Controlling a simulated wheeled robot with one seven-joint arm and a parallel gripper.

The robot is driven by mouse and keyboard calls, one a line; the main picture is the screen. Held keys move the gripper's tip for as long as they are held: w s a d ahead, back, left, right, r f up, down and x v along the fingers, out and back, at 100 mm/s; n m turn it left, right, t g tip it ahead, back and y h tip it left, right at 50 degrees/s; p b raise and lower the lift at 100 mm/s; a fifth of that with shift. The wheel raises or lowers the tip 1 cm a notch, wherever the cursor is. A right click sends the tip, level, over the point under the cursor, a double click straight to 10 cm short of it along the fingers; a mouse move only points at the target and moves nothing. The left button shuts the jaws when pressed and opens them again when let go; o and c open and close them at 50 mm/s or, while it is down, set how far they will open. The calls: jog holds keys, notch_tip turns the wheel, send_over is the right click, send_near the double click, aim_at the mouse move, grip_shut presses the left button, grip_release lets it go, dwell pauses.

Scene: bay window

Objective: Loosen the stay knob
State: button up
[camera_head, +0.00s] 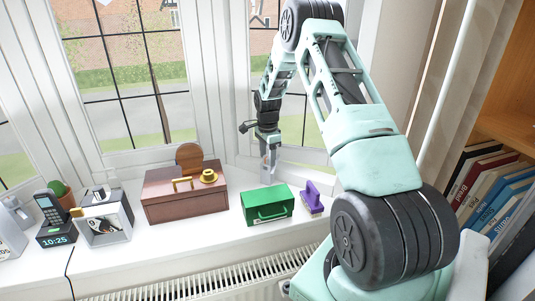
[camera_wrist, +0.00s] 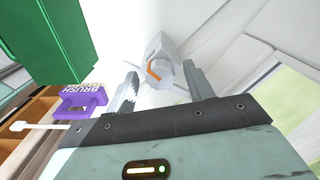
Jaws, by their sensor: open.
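The stay knob appears in the wrist view as a pale grey, faceted knob (camera_wrist: 162,48) with an orange mark on its face. My gripper (camera_wrist: 160,70) is open, its two fingers standing either side of the knob; whether they touch it I cannot tell. In the head view my gripper (camera_head: 268,172) points down by the window frame, above the back of the sill near the right-hand window. The knob is hard to make out there, mostly hidden by the gripper.
A green box (camera_head: 268,205) and a purple brush (camera_head: 312,198) stand on the sill just in front of my gripper. A brown case (camera_head: 187,200) with a gold object (camera_head: 208,176) is to their left. A clock (camera_head: 55,240) and grey box (camera_head: 104,224) stand farther left. Books (camera_head: 490,190) fill a shelf at right.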

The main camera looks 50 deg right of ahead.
jog(key=c, duration=1)
